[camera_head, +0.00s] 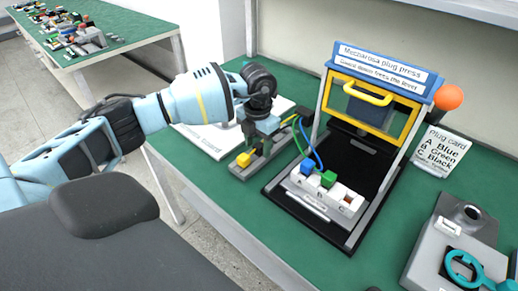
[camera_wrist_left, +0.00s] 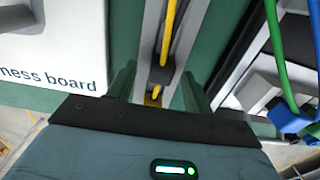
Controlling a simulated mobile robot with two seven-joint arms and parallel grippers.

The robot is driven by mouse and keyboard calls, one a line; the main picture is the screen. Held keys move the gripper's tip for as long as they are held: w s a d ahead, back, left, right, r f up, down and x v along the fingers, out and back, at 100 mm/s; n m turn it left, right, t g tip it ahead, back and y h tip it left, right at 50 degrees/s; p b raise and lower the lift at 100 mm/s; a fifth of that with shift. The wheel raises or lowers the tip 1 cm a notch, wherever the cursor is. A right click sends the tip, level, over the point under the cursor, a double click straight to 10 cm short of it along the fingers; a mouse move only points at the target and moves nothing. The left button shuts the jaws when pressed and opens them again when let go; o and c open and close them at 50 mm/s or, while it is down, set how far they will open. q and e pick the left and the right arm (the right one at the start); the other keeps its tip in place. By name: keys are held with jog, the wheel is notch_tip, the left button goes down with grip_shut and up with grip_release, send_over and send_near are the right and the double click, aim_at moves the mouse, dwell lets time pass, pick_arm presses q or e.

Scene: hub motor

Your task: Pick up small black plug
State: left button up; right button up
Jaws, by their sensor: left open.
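The small black plug (camera_wrist_left: 162,76) sits on the end of a yellow wire (camera_wrist_left: 168,32) in a narrow grey tray (camera_wrist_left: 145,35), in the left wrist view. My left gripper (camera_wrist_left: 158,88) is open, with one green finger on each side of the plug; I cannot tell whether they touch it. In the head view my left gripper (camera_head: 262,128) points down over the grey tray (camera_head: 243,172), and the plug is not clearly visible. A white socket block (camera_head: 318,198) holds a blue plug (camera_head: 307,167) and a green plug (camera_head: 328,179). My right gripper is not in view.
The plug press (camera_head: 372,95) with its yellow handle and orange knob (camera_head: 448,96) stands behind the socket block. A white harness board (camera_head: 205,140) lies left of the tray. A plug card (camera_head: 440,150) and a grey fixture (camera_head: 440,250) with a turquoise ring are at right.

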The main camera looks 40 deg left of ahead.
pick_arm(q)
jog(key=shift+f, duration=0.1)
jog(key=c, duration=1.1)
jog(key=shift+o, duration=0.2)
